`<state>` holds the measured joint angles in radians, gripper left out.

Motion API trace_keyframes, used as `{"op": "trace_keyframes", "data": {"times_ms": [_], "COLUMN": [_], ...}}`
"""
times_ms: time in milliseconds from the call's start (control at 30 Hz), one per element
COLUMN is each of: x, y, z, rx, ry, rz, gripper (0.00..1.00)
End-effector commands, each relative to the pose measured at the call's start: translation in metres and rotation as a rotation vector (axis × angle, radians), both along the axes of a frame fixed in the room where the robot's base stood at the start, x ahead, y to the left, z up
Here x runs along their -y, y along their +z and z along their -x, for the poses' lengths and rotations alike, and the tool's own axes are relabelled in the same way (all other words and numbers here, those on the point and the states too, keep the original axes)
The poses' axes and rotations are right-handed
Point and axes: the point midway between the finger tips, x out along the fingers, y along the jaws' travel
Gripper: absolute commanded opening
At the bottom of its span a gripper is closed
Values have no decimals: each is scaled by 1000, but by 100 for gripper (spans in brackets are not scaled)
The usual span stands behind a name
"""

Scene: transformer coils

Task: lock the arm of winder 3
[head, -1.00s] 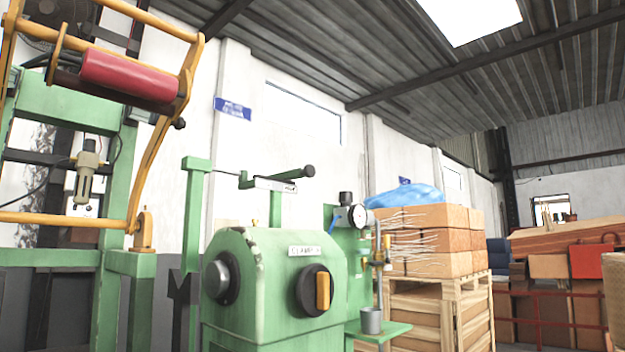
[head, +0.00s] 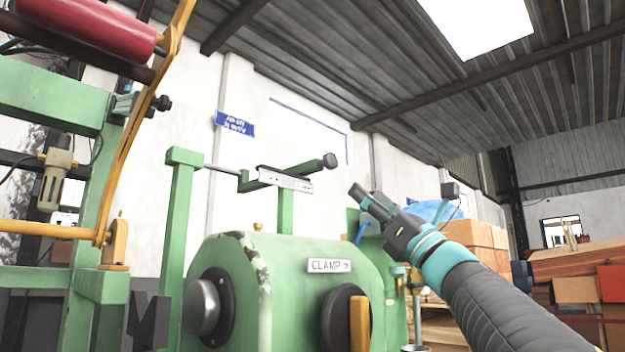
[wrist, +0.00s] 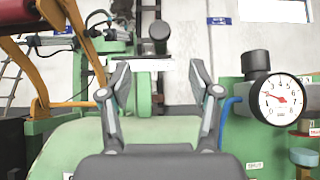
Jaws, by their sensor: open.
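The green winder (head: 285,270) stands in front of me, with a "CLAMP" label (head: 329,265) and a dark round knob with a yellow grip (head: 359,325). Above it, a lever with a black knob end (head: 329,161) sticks out from a green post; the knob also shows in the wrist view (wrist: 159,32). A yellow arm (head: 150,125) with a red roller is at the left. No winder number is readable. My gripper (head: 362,196) is open and empty, right of the lever and apart from it. In the wrist view its fingers (wrist: 160,80) frame the lever's post.
A pressure gauge (wrist: 282,100) with a black knob stands right of my fingers, beside a blue hose (wrist: 227,108). Stacked boxes (head: 478,240) stand behind my arm at the right.

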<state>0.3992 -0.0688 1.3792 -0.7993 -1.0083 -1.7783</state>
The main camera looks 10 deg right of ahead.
Motion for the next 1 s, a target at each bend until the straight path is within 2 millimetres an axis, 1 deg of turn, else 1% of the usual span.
{"op": "trace_keyframes", "data": {"times_ms": [167,400,633,800,1000], "x": [-10,-29,-45,-52,-56], "y": [18,51,79,91,95], "z": [-13,-39,-61,-72,-77], "rx": [0,-1,-2,-2,-3], "ry": [4,3,3,2,1], "rz": [1,-1,-2,-3,-3], "gripper": [63,63,63,63,63]}}
